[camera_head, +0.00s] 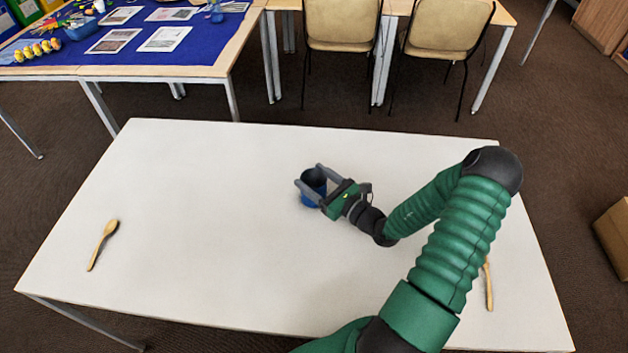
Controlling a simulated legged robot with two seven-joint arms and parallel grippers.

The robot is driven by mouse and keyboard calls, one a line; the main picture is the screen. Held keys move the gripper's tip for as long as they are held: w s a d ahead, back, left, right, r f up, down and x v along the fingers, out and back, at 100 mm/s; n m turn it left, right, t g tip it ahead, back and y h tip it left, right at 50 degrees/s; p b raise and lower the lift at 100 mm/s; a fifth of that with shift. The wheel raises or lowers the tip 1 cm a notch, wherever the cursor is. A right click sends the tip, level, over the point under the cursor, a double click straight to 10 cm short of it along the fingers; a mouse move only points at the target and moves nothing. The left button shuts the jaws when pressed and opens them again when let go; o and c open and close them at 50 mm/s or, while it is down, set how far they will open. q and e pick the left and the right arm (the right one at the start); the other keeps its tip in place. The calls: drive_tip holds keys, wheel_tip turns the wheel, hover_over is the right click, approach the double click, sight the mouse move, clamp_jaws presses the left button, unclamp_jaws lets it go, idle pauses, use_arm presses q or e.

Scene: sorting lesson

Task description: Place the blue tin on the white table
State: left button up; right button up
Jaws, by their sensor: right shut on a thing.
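The blue tin (312,181) is an open-topped dark blue cup shape near the middle of the white table (210,200). My right gripper (308,176) has its two grey fingers on either side of the tin and is shut on it. The tin looks upright. It seems to be at or very close to the table top; I cannot tell whether its base touches. My left gripper is not in view.
A wooden spoon (103,243) lies on the table's left side. Another wooden spoon (488,284) lies at the right, partly behind my right arm. The table is otherwise clear. Chairs (342,25) and a blue-covered table (190,40) stand beyond.

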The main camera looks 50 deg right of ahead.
drive_tip(key=o, duration=1.8)
drive_tip(key=shift+r, duration=0.1)
drive_tip(key=s+p, duration=0.1)
drive_tip(key=s, duration=1.1)
drive_tip(key=shift+s, duration=0.1)
